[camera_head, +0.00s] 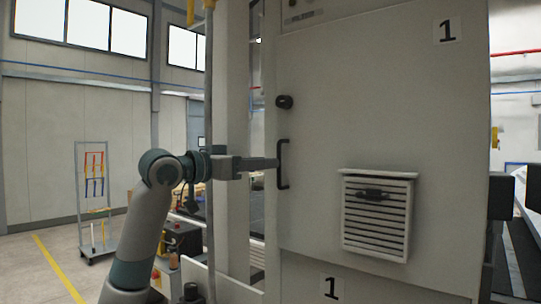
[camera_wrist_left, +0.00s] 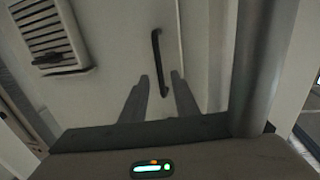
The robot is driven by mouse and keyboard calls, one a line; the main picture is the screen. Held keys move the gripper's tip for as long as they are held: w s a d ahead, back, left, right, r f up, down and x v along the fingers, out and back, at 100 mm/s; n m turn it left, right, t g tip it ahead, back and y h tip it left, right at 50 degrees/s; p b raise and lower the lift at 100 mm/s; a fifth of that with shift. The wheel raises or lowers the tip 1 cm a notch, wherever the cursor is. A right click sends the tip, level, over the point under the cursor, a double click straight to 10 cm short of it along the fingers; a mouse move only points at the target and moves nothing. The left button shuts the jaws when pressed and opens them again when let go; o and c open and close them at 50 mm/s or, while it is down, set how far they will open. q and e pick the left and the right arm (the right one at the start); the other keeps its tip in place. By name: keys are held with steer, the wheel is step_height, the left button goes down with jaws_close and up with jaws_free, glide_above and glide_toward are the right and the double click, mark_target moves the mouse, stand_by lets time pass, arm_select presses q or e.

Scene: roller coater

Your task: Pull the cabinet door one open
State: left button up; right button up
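The cabinet door marked 1 (camera_head: 330,110) is a large light-grey panel and looks closed. Its black vertical bar handle (camera_head: 284,164) is near the door's left edge. It also shows in the left wrist view (camera_wrist_left: 157,50). My left gripper (camera_head: 274,163) reaches in from the left at the handle's height, close to it. In the left wrist view its two fingers (camera_wrist_left: 160,80) are apart, with the lower part of the handle between them in the picture. I cannot tell whether they touch it. My right gripper is not seen.
A round black knob (camera_head: 285,102) is above the handle. A louvred vent (camera_head: 376,217) sticks out from the door at right. A thin upright post (camera_head: 209,110) stands beside my left arm. A wheeled rack (camera_head: 95,200) stands far left on open floor.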

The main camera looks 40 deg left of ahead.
arm_select(q)
steer(key=shift+p+x, duration=0.45)
steer(key=shift+x, duration=1.05)
steer(key=shift+c, duration=0.7)
jaws_close()
steer(key=shift+s, duration=0.2)
